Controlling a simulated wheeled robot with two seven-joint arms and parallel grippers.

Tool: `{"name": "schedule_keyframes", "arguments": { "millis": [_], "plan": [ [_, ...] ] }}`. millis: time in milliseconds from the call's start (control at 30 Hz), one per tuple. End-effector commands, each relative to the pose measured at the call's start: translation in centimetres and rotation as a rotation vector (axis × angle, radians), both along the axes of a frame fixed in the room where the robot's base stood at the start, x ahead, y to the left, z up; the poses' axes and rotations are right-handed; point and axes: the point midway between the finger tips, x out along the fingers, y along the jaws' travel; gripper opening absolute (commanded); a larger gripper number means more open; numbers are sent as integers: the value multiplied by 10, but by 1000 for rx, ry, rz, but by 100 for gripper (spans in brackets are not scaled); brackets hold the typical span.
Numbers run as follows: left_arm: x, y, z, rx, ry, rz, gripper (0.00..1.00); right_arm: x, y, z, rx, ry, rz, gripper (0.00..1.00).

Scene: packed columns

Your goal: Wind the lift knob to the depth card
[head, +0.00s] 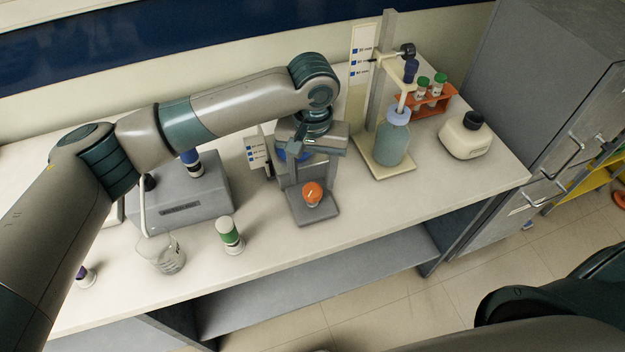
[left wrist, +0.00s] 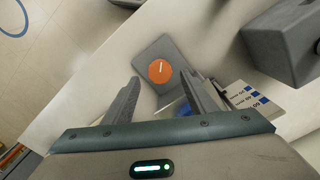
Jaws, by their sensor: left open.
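An orange knob (head: 313,193) with a white line on top stands on a grey base plate (head: 318,214) near the bench's front edge. The knob also shows in the left wrist view (left wrist: 158,71). My left gripper (head: 311,165) is open and empty above it; in the left wrist view the knob lies between the fingertips, apart from both. A white card with blue marks (head: 257,152) stands left of the gripper and also shows in the left wrist view (left wrist: 243,98). Another marked card (head: 361,55) is on the tall stand behind. My right gripper is not in view.
A grey box (head: 180,192), a glass beaker (head: 170,258) and a green-banded vial (head: 229,235) stand to the left. A bottle (head: 392,143), an orange vial rack (head: 434,102) and a cream flask (head: 466,138) stand to the right. The bench front right of the knob is clear.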

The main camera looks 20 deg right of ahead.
Motion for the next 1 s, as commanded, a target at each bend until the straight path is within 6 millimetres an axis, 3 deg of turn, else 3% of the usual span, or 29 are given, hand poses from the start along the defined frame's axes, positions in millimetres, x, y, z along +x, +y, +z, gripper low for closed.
{"name": "schedule_keyframes", "arguments": {
  "millis": [300,700,900,1000],
  "plan": [
    [0,0,-36,1,0,0,52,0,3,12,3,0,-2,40],
    [0,0,-42,0,-1,-1,52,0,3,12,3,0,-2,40],
    [0,0,-41,0,-1,-1,11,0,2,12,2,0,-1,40],
    [0,0,-41,0,-1,-1,11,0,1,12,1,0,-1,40]
  ]
}}
